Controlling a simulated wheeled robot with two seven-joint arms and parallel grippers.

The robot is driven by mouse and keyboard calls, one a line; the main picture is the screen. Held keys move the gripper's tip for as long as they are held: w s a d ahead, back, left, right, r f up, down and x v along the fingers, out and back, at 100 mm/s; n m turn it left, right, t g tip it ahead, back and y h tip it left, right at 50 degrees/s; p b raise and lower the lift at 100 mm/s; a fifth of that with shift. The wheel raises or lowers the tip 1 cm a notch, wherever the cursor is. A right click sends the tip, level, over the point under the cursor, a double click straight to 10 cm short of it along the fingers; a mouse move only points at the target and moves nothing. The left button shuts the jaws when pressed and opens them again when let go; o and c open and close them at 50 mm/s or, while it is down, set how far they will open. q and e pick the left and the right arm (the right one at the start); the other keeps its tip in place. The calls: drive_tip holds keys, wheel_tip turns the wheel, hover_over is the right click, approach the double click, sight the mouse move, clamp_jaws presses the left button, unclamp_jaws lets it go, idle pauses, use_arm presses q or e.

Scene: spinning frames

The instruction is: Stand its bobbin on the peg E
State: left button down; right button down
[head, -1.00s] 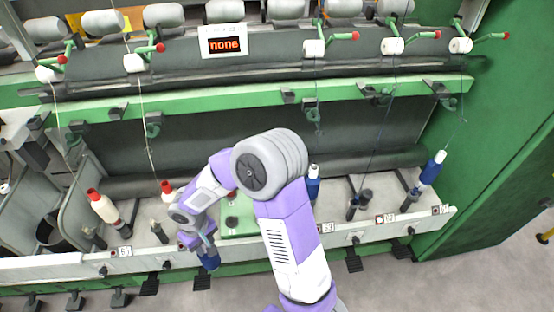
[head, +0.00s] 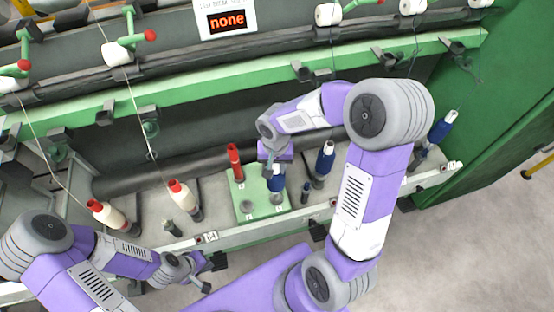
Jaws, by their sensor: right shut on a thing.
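My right gripper (head: 275,166) is shut on a blue bobbin (head: 276,184), upright over the right part of the green peg board (head: 250,213). I cannot tell whether its foot touches the board or sits around a peg. A red bobbin (head: 235,160) stands at the board's back left. A bare dark round spot or peg (head: 246,207) shows at the front left. The small letters on the board are unreadable, so I cannot tell which peg is E. My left gripper (head: 202,272) is low in front of the machine rail, its fingers apart and empty.
Blue bobbins stand on the rail right of the board (head: 325,163) and at the far right (head: 444,127). Two white bobbins with red tops, left (head: 108,215) and nearer (head: 183,199), have threads rising. A "none" sign (head: 226,21) hangs above.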

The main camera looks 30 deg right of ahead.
sight(276, 176)
drive_tip(key=shift+s+d, duration=0.1)
drive_tip(key=shift+s, duration=0.05)
drive_tip(key=shift+w+f+b, duration=0.2)
drive_tip(key=shift+f+b, duration=0.15)
drive_tip(key=shift+f, duration=0.1)
drive_tip(key=shift+f+b, duration=0.95)
drive_tip(key=shift+f, duration=0.5)
drive_tip(key=shift+f+b, duration=1.6)
drive_tip(key=shift+b, duration=0.1)
drive_tip(key=shift+f+b, duration=0.3)
drive_tip(key=shift+b, duration=0.1)
drive_tip(key=shift+s, duration=0.1)
drive_tip(key=c, duration=0.7)
unclamp_jaws()
wheel_tip(276, 176, up, 8)
drive_tip(key=shift+f+p, duration=0.2)
drive_tip(key=shift+p, duration=0.8)
